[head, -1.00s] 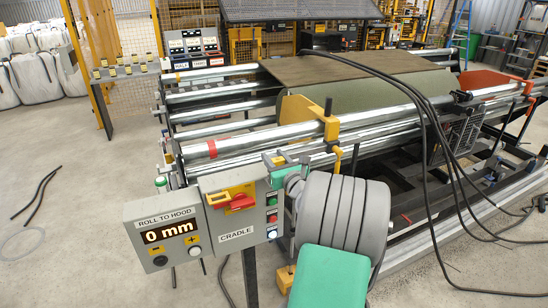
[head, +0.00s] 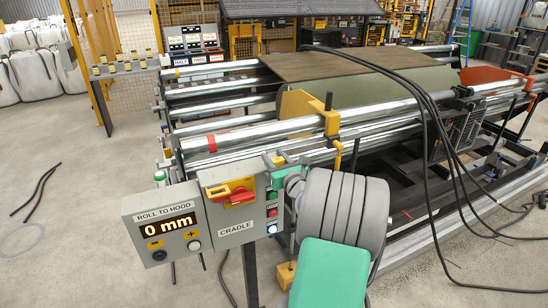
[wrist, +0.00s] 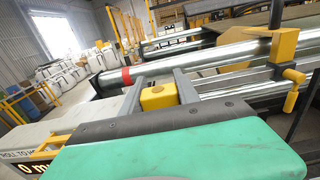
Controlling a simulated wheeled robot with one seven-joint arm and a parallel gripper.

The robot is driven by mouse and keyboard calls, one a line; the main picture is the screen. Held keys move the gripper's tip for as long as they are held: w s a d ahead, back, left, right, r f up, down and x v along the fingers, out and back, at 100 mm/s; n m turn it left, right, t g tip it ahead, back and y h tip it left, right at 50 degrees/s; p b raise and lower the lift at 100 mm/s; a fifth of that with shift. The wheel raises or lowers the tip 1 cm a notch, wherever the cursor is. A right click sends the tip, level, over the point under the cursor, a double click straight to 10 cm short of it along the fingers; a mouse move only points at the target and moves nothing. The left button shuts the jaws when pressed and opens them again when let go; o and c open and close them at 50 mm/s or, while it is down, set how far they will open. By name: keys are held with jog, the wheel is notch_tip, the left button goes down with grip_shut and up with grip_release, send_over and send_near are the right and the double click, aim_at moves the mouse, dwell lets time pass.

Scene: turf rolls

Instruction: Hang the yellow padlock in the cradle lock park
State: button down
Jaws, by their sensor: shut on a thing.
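My gripper (wrist: 158,88) is shut on the yellow padlock (wrist: 157,96), a small yellow block with a dark round spot between two grey fingers. In the head view the padlock (head: 279,160) shows as a small yellow patch by the fingers, just above and behind the grey control box. My wrist hides most of it, and its shackle cannot be made out. The box's CRADLE label (head: 236,228) sits below a red and yellow switch (head: 231,191). I cannot tell which part is the cradle lock park.
A steel roller (head: 250,134) with a red band runs behind my gripper. A yellow clamp with a handle (head: 331,121) stands on it to the right. A display box (head: 166,231) reads 0 mm. Black cables (head: 440,130) hang at the right. Several yellow pieces sit on a rail (head: 125,70).

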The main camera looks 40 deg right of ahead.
jog(key=shift+f+b, duration=0.4)
jog(key=shift+f, duration=0.4)
jog(key=c, duration=0.8)
grip_release()
jog(key=shift+s, duration=0.1)
jog(key=b+v, duration=0.1)
jog(key=v, duration=0.6)
jog(key=shift+s+a+r+b, duration=0.1)
jog(key=shift+s+a+b, duration=0.05)
jog(key=shift+s+b, duration=0.2)
